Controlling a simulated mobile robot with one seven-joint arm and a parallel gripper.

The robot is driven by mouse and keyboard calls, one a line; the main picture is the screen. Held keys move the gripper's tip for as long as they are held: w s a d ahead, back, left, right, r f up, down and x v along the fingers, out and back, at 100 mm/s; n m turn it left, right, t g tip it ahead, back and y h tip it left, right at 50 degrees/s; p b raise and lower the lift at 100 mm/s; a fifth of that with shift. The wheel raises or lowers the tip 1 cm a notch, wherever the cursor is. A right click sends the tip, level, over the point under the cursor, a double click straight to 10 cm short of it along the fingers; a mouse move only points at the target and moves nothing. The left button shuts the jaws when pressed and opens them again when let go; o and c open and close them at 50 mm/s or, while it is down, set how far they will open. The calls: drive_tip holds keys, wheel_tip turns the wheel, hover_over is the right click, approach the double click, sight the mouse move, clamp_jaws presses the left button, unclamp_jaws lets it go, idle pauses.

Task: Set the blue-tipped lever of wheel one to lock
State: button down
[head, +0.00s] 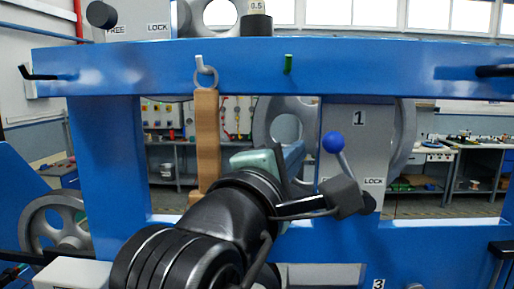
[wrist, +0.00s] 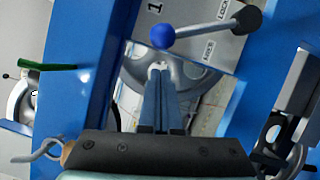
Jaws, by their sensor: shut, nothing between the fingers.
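The lever of wheel one has a blue ball tip (head: 333,142) and a grey rod. It rises from its dark pivot (head: 368,203) and leans up and left, away from the LOCK label (head: 373,181), on the grey panel marked 1 (head: 359,118). The panel's left label is hidden by my arm. Wheel one (head: 262,125) is partly hidden behind the panel. In the wrist view my gripper (wrist: 160,70) is shut and empty, its fingertips pointing toward the blue ball (wrist: 162,36) with a visible gap in the picture. The rod runs right to its dark pivot (wrist: 246,18).
A blue frame (head: 300,65) surrounds the panel, with a crossbeam above and posts beside it. A wooden bar (head: 206,140) hangs from a ring left of my arm. A green peg (head: 288,63) sticks out of the crossbeam. Another wheel (head: 55,225) stands at lower left.

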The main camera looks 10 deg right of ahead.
drive_tip(key=shift+s+d+r, duration=0.2)
drive_tip(key=shift+s+d, duration=0.2)
drive_tip(key=shift+d, duration=0.3)
drive_tip(key=shift+r+p, duration=0.1)
drive_tip(key=shift+p, duration=0.2)
drive_tip(key=shift+s+d+r+m+p, duration=0.1)
drive_tip(key=shift+d+r+m+p, duration=0.2)
drive_tip(key=shift+m+p, duration=0.15)
drive_tip(key=shift+d+r+g+p, duration=0.15)
drive_tip(key=shift+g+p, duration=0.15)
drive_tip(key=shift+p, duration=0.1)
drive_tip(key=s+d+r+m+p, duration=0.1)
drive_tip(key=d+m+p, duration=0.1)
drive_tip(key=d+p, duration=0.2)
drive_tip(key=s+d+r+m+g+y+p, duration=0.1)
drive_tip(key=s+d+m+p, duration=0.1)
drive_tip(key=d+p, duration=0.2)
drive_tip(key=shift+d+r+m, duration=0.3)
drive_tip(key=shift+d+m, duration=0.05)
drive_tip(key=shift+d, duration=0.95)
drive_tip(key=shift+s, duration=0.1)
